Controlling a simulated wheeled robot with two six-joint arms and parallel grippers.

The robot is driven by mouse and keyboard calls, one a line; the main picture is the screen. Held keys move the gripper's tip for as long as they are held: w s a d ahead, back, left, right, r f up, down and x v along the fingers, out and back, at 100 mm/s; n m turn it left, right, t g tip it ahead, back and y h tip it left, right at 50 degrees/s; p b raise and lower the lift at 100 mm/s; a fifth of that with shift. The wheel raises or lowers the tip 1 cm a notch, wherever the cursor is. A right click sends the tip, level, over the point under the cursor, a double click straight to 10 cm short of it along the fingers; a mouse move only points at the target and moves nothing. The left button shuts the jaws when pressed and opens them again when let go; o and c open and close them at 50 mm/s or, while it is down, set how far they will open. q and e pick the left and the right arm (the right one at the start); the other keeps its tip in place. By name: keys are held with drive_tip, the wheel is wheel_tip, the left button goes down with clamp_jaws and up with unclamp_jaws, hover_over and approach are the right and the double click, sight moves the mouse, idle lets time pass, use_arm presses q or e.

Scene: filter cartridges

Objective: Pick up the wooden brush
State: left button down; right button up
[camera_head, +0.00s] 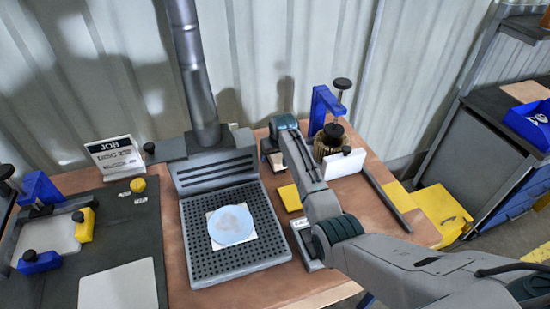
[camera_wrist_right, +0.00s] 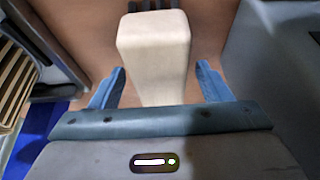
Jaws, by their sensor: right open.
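The wooden brush (camera_wrist_right: 155,55) shows in the right wrist view as a pale wooden block with dark tufts at its far end. It stands between the two blue fingers of my right gripper (camera_wrist_right: 158,84). The fingers are open, with a gap on each side of the wood. In the head view my right gripper (camera_head: 284,124) points down at the back of the table, and a pale piece beside it (camera_head: 266,146) looks like part of the brush, mostly hidden by my arm. My left gripper is out of view.
A pleated cartridge (camera_head: 326,150) under a blue clamp (camera_head: 322,103) and a white block (camera_head: 344,162) stand just right of the gripper. A perforated grey tray (camera_head: 198,262) with a pale blue disc (camera_head: 231,225) lies left. A yellow pad (camera_head: 289,197) lies in front.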

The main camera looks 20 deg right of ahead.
drive_tip(key=shift+f, duration=0.2)
idle(0.3)
drive_tip(key=c, duration=1.1)
drive_tip(key=shift+c, duration=0.2)
drive_tip(key=shift+r, duration=0.35)
wheel_tip(320, 180, up, 9)
drive_tip(key=b, duration=0.3)
drive_tip(key=shift+r, duration=0.4)
